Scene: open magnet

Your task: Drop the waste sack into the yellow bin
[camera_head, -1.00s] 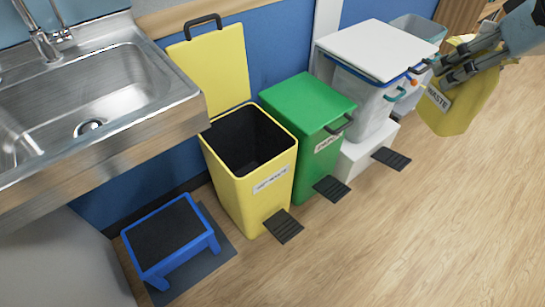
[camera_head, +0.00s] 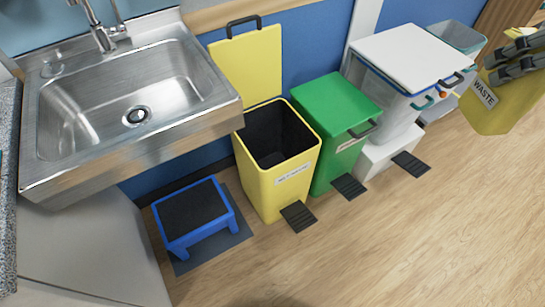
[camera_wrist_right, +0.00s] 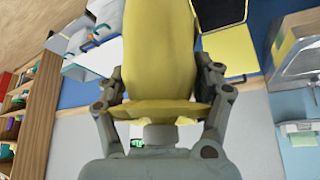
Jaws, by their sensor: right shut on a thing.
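In the right wrist view the sack (camera_wrist_right: 160,50) fills the middle between both fingers of the gripper (camera_wrist_right: 160,105). The yellow bin (camera_head: 273,188) stands on the floor below the sink's right end, its lid (camera_head: 247,65) raised against the wall and its dark inside empty. The sack is well to the right of the bin. My left gripper is not in view.
A green bin (camera_head: 337,115) with its lid shut stands right beside the yellow bin. Farther right is a white-lidded container (camera_head: 411,55) on a white base. A blue step stool (camera_head: 193,212) and the metal sink (camera_head: 125,95) are at left. The wood floor in front is clear.

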